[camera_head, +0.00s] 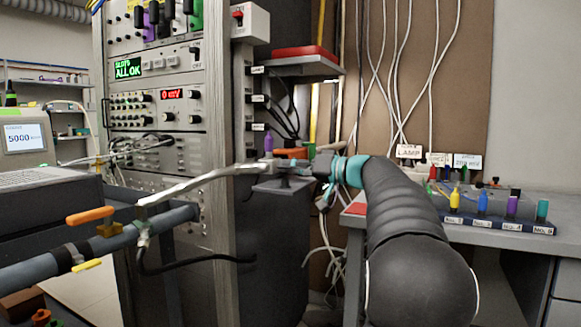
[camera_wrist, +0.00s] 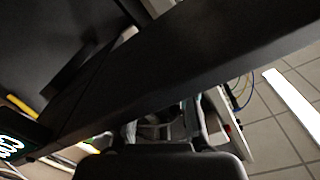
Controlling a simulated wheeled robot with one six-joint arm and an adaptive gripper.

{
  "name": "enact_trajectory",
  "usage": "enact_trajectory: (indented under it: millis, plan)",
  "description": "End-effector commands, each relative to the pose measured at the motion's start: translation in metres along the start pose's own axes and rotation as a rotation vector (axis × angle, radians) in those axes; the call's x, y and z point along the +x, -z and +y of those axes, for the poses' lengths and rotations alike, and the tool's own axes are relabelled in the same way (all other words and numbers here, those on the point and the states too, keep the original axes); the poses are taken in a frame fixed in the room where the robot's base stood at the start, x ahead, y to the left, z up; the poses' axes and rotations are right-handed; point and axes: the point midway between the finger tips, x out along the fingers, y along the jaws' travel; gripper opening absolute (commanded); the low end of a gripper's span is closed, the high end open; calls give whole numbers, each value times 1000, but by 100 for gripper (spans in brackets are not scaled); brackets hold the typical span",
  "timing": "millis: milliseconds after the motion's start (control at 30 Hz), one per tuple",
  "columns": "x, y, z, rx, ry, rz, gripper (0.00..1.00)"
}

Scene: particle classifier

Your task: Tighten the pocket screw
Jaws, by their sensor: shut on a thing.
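My gripper (camera_head: 310,165) is in the middle of the head view, at the end of my dark arm with its teal band. It is small and partly hidden by my arm. Its tip meets a short orange piece (camera_head: 292,153) above a grey bracket (camera_head: 284,186), and it appears shut on this piece. A small purple piece (camera_head: 268,142) stands just left of it. I cannot pick out the pocket screw in either view. In the wrist view a broad dark bar (camera_wrist: 190,65) crosses close to the camera and hides the fingertips and whatever they hold.
A tall instrument rack (camera_head: 165,140) stands left of my gripper. A silver pipe (camera_head: 200,180) runs toward the bracket. An orange-handled valve (camera_head: 90,215) sits on the pipe at left. A blue rack (camera_head: 500,219) of coloured pieces lies on the right bench. Cables hang behind my gripper.

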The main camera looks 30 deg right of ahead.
Motion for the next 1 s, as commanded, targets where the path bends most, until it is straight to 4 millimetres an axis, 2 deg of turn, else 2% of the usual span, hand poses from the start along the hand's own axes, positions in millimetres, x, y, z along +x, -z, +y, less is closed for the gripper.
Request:
enact_trajectory:
  millis: [333, 867, 900, 967, 1000]
  plan:
    - [0, 1, 0, 140, -1, -1, 0]
    - [0, 2, 0, 162, -1, 0, 0]
    - [0, 2, 0, 162, -1, 0, 35]
    - [0, 1, 0, 162, -1, 0, 50]
    - [0, 1, 0, 162, -1, -1, 51]
